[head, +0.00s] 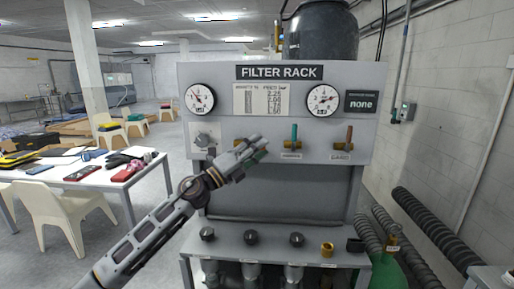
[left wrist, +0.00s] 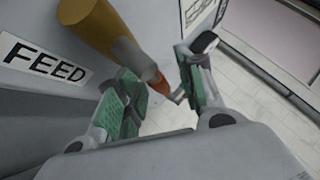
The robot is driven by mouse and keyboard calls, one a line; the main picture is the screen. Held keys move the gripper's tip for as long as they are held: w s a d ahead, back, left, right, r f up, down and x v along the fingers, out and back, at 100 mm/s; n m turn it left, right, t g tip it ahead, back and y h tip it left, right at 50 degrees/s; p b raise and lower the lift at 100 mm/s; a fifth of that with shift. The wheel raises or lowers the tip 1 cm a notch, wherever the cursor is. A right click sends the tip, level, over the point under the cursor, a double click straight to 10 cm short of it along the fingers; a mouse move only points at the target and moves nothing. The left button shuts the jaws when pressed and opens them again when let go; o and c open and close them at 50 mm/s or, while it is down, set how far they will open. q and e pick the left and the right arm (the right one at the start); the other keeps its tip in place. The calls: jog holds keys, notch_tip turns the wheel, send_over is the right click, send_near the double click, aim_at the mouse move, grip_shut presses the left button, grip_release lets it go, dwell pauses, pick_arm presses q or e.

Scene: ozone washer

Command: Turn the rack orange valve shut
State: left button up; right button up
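The grey filter rack (head: 275,185) faces me. My left gripper (head: 259,149) is in front of its left valve and hides most of it. In the left wrist view that valve shows a brass-coloured body (left wrist: 98,22) beside the FEED label (left wrist: 44,62), with a grey stem and a small orange end (left wrist: 161,84). My left gripper (left wrist: 160,97) is open there, its green pads apart on either side of the orange end. Whether they touch it I cannot tell. The rack's right valve has an upright orange-brown handle (head: 349,136). My right gripper is out of view.
Two gauges (head: 201,98) (head: 323,100) sit above. A grey knob (head: 204,139) is left of the gripper. A table with objects (head: 150,152) stands at the left.

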pick_arm(q)
grip_shut()
dwell(0.5)
